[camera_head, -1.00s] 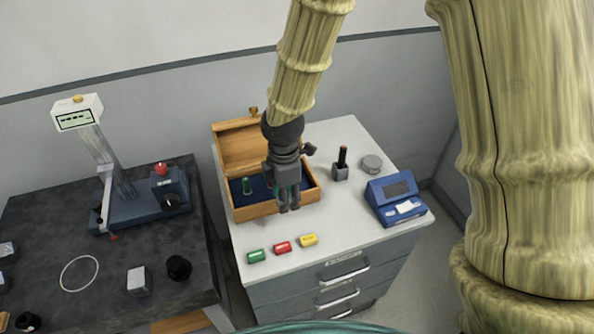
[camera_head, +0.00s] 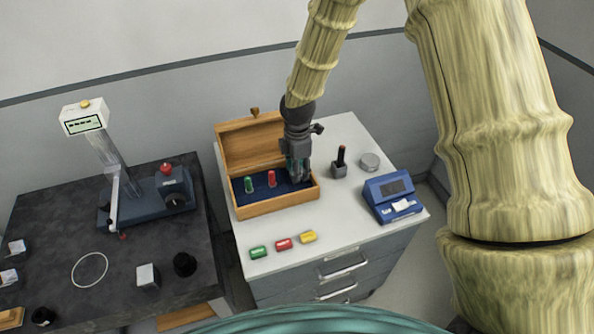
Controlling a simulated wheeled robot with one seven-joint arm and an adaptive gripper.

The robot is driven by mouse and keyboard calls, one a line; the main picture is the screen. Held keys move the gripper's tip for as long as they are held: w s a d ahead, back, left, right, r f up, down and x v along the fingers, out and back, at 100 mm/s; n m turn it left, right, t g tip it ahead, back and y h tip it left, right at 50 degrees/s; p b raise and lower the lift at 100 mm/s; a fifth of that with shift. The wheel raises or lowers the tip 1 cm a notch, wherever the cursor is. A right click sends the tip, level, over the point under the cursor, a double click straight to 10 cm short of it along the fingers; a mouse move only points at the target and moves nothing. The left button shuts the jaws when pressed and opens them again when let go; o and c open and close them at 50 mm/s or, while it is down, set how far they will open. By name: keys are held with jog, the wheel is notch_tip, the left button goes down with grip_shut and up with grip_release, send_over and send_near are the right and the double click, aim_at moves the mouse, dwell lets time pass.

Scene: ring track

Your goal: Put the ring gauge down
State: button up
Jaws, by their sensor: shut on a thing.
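My gripper (camera_head: 300,176) points down over the right end of the open wooden box (camera_head: 270,206). Its fingers are shut and reach down to about the level of the box rim. The ring gauge between them is hidden by the fingers, so its shape and whether it touches the box floor cannot be told. The box has a dark blue lining. A green-topped piece (camera_head: 248,185) and a red-topped piece (camera_head: 272,179) stand upright in it, left of my gripper and apart from it.
Green (camera_head: 258,252), red (camera_head: 284,244) and yellow (camera_head: 308,237) labels lie before the box on the white cabinet (camera_head: 350,232). A small holder (camera_head: 339,170), a grey disc (camera_head: 370,161) and a blue device (camera_head: 393,197) stand right. A dark bench (camera_head: 130,245) with a measuring stand (camera_head: 150,205) is left.

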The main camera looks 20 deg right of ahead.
jog(key=shift+f+p, duration=0.35)
jog(key=shift+f, duration=0.65)
jog(key=shift+f, duration=0.15)
jog(key=o, duration=1.2)
jog(key=shift+c, duration=0.2)
notch_tip(320, 180, up, 12)
jog(key=b, duration=0.4)
